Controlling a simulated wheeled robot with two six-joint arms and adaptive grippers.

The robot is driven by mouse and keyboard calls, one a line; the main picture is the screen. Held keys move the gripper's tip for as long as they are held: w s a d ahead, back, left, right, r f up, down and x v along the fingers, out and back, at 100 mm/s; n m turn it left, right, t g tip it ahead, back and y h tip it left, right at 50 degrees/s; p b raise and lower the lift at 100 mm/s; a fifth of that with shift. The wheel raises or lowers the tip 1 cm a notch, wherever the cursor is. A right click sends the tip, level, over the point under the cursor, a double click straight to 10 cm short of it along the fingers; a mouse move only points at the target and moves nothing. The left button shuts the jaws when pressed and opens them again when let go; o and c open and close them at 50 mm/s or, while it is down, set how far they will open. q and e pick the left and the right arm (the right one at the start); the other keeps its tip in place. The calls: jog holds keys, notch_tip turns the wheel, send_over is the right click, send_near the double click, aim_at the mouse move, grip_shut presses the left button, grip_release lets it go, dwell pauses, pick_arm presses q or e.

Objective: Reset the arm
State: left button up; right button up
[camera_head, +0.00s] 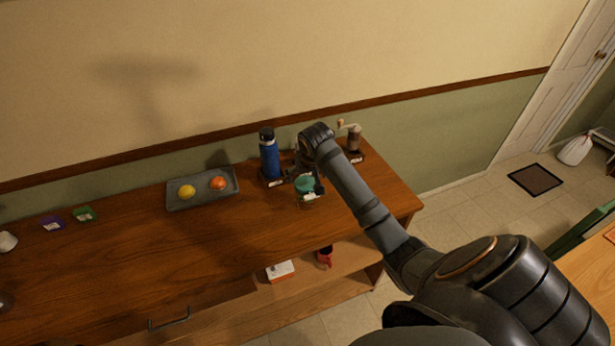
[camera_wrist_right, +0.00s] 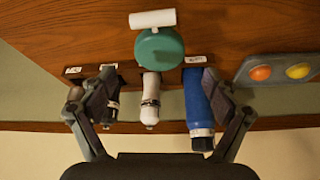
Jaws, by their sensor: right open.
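My right arm reaches across the wooden counter (camera_head: 330,230) in the head view. My right gripper (camera_head: 306,182) is at the back right of the counter and is partly hidden by its own arm. In the right wrist view, the gripper (camera_wrist_right: 158,80) is open, with its fingers spread wide. A white bottle (camera_wrist_right: 151,100) with a dark band shows between the fingers. A blue bottle (camera_wrist_right: 198,105) is beside the right finger, partly overlapped by it. A round teal object (camera_wrist_right: 159,53) lies beyond the fingertips. No object is held. My left gripper is not in view.
A grey tray (camera_head: 206,201) holds a yellow fruit (camera_head: 186,191) and an orange-red fruit (camera_head: 217,183). A hand grinder (camera_head: 354,139) stands at the back right. Purple (camera_head: 52,223) and green (camera_head: 85,214) items lie left. A red mug (camera_head: 325,256) is on the lower shelf. The counter's middle is clear.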

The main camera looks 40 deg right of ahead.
aim_at(306, 198)
dwell(0.4)
jog(key=shift+n, duration=0.5)
jog(key=s+a+f, duration=0.2)
jog(key=s+f, duration=0.1)
jog(key=shift+s+a+f, duration=0.15)
jog(key=shift+s+a, duration=0.05)
jog(key=shift+a, duration=0.15)
jog(key=s+a+f+n, duration=0.1)
jog(key=s+a, duration=0.2)
jog(key=s, duration=0.4)
jog(key=s+a+f+n+y, duration=0.1)
jog(key=s+a+f+n, duration=0.15)
jog(key=s, duration=0.45)
jog(key=s+a+n, duration=0.1)
jog(key=s+a, duration=0.2)
jog(key=s, duration=0.3)
jog(key=s+d+f+g+b, duration=0.1)
jog(key=s+f, duration=0.1)
jog(key=f, duration=1.3)
jog(key=s+d+f+g+b, duration=0.1)
jog(key=s+f, duration=0.2)
jog(key=f, duration=1.3)
jog(key=s+d+f+g, duration=0.1)
jog(key=s+f, duration=1.3)
jog(key=s, duration=0.2)
jog(key=shift+s+d+f+m, duration=0.15)
jog(key=shift+s+m, duration=0.15)
jog(key=shift+m, duration=0.05)
